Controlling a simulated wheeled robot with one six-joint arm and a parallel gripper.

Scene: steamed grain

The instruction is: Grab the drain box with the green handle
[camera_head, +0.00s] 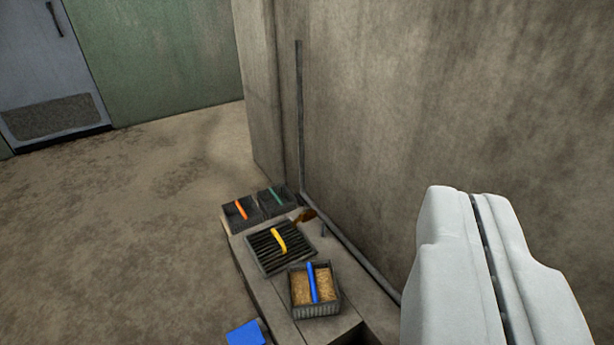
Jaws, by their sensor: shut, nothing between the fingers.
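The drain box with the green handle (276,196) sits at the far end of a low stone ledge, against the wall. It is a small dark box, and its green handle lies across the top. My gripper (480,215) is a large pale shape at the lower right of the view. It is shut and empty, well apart from the box and nearer to the camera. Its fingertips are hard to make out.
An orange-handled box (232,216) stands left of the green-handled one. A dark grate with a yellow handle (280,240) and a grain-filled box with a blue handle (314,284) are nearer on the ledge (265,292). A pipe (300,120) runs along the wall. Open floor (120,220) lies left.

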